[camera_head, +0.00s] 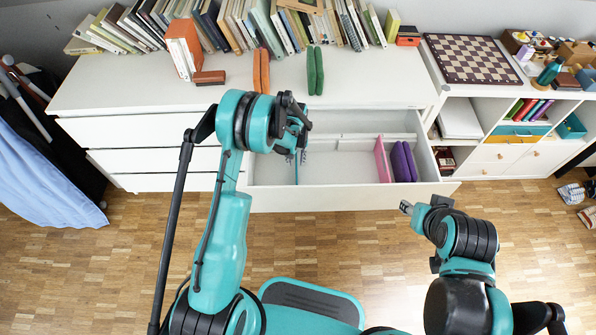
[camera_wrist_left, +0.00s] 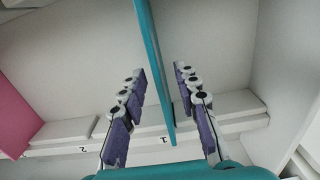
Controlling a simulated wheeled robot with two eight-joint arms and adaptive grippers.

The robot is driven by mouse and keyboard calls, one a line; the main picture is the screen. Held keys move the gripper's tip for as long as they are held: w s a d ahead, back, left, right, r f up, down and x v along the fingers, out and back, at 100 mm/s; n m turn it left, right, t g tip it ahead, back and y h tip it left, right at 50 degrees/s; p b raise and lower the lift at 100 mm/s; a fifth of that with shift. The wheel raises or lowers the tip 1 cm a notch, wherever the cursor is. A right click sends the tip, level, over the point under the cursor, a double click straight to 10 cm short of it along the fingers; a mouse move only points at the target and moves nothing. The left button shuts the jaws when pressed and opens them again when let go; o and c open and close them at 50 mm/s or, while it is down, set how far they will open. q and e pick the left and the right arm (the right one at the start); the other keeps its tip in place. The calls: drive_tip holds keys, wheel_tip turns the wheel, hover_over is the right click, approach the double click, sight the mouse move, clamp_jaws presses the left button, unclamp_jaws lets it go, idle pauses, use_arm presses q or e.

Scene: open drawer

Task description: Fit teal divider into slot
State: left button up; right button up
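The teal divider (camera_head: 297,168) stands upright in the left part of the open white drawer (camera_head: 355,197). In the left wrist view the teal divider (camera_wrist_left: 153,60) passes between the two fingers of my left gripper (camera_wrist_left: 163,103), with a gap on each side. The gripper is open, its purple pads apart from the divider. In the head view my left gripper (camera_head: 302,150) hangs over the drawer. A white ledge (camera_wrist_left: 60,133) marked "1" and "2" shows; the divider's end is near "1". Whether it sits in a slot is unclear.
A pink divider (camera_head: 382,160) and purple folded items (camera_head: 403,162) are in the drawer's right part. Orange (camera_head: 261,70) and green (camera_head: 315,70) items stand on the dresser top, before a row of books. A chessboard (camera_head: 472,58) lies on the right cabinet.

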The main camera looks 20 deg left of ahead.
use_arm(q)
wheel_tip(320, 180, down, 7)
drive_tip(key=b, duration=0.3)
drive_tip(key=shift+s+d+r, duration=0.1)
drive_tip(key=shift+d, duration=0.05)
drive_tip(key=shift+r, duration=0.1)
drive_tip(key=shift+c, duration=0.4)
clamp_jaws()
